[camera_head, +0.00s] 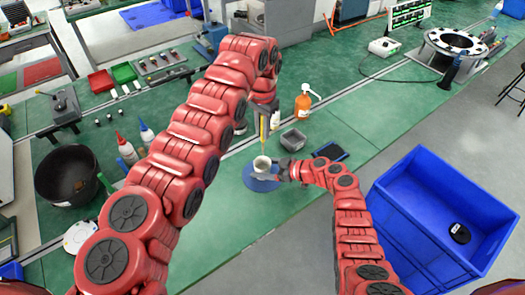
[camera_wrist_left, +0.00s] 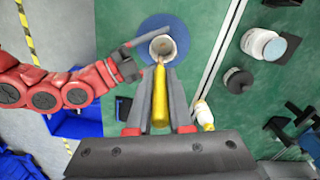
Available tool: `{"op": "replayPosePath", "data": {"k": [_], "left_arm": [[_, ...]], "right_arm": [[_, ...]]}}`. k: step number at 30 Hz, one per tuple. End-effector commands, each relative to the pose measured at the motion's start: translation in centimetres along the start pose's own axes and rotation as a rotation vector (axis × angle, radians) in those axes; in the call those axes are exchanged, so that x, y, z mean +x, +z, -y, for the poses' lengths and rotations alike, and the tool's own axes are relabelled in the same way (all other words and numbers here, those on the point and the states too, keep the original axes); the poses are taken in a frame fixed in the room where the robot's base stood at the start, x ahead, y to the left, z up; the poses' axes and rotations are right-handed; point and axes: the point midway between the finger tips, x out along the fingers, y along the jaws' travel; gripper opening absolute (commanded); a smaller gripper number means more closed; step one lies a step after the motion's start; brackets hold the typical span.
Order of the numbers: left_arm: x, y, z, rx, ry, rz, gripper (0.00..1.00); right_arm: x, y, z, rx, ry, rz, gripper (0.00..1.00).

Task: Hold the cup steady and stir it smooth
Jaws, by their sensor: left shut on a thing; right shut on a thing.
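A small white cup (camera_head: 262,165) stands on a round blue mat (camera_head: 252,184) on the green bench. The cup (camera_wrist_left: 163,47) also shows near the top of the left wrist view, with greyish contents. My right gripper (camera_head: 284,170) is shut on the cup from its right side; it comes in from the left in the left wrist view (camera_wrist_left: 142,55). My left gripper (camera_head: 265,118) is above the cup, shut on a yellow-handled stirring tool (camera_wrist_left: 160,95). The tool points down at the cup's opening. Whether its tip is inside the contents I cannot tell.
An orange pump bottle (camera_head: 303,106), a grey tray (camera_head: 293,138) and a dark blue-edged tray (camera_head: 330,150) stand near the cup. A black bucket (camera_head: 70,175) and squeeze bottles (camera_head: 126,150) stand left. A large blue crate (camera_head: 420,200) is at the right.

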Motion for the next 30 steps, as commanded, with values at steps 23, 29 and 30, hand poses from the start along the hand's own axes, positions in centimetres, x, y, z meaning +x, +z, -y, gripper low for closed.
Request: {"op": "replayPosePath", "data": {"k": [23,29,30], "left_arm": [[4.3,-0.3,0.6,-0.001,0.002,0.0,0.0],[6.1,-0.3,0.5,0.0,0.003,0.003,0.0],[6.4,-0.3,0.5,0.0,0.004,0.003,0.0]], "right_arm": [[0.0,0.0,0.0,0.0,0.0,0.0,0.16],[0.0,0.0,0.0,0.0,0.0,0.0,0.16],[0.0,0.0,0.0,0.0,0.0,0.0,0.16]]}}
